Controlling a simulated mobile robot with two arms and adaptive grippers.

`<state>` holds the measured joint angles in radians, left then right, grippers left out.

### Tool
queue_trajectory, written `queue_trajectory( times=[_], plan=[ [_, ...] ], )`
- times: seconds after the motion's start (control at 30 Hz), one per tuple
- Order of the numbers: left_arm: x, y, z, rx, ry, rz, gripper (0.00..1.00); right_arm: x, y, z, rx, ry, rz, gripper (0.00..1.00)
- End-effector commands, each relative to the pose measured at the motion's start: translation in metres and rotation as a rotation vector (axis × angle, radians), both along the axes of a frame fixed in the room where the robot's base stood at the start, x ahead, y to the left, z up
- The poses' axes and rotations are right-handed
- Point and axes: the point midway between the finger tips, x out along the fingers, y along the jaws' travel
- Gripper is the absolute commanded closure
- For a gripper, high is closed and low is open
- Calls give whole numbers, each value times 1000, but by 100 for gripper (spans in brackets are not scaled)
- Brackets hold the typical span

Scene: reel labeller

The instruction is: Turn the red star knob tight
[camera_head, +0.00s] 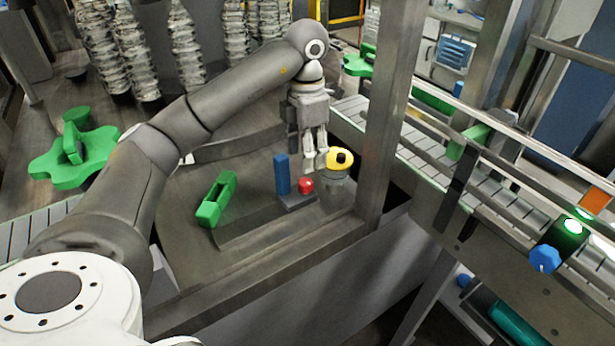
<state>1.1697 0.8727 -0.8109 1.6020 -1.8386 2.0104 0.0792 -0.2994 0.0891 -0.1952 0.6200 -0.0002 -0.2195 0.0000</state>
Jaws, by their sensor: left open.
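The red knob (306,186) is small and sits low on a grey block, right beside an upright blue post (282,174). Its star shape is too small to make out. My left gripper (315,165) reaches down from above, with its fingers open and empty. The fingertips are just above the red knob in the picture, close to a yellow cap with a black centre (341,158). I cannot tell whether a fingertip touches the cap. My right gripper is not in view.
A green handle (216,200) stands left of the blue post. A large green star-shaped part (75,158) lies at the left. A grey upright post (388,120) stands right of the gripper, and a conveyor (450,160) runs behind it. Wrapped columns (185,50) stand at the back.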

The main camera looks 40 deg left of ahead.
Motion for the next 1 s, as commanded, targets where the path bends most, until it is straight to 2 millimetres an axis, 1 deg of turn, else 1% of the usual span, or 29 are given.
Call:
queue_trajectory(
  times=[0.1, 0.2, 0.27, 0.4, 0.5, 0.63, 0.87, 1.0],
  plan=[
    [-1, 1, -22, 1, 8, 3, 49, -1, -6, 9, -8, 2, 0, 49],
    [-1, 1, -40, 0, 7, 3, 49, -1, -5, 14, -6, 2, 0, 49],
    [-1, 1, -50, 0, 6, 3, 49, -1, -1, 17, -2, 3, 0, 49],
    [0, 1, -69, -1, 4, 3, 49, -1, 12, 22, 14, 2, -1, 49],
    [0, 0, -78, -1, 2, 3, 49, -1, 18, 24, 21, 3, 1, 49],
    [0, 0, -83, -2, 1, 2, 49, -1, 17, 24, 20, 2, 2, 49],
    [0, 0, -84, -2, 1, 2, 49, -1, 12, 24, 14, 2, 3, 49],
    [0, 0, -84, -2, 0, 2, 66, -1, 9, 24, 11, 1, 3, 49]
  ],
)
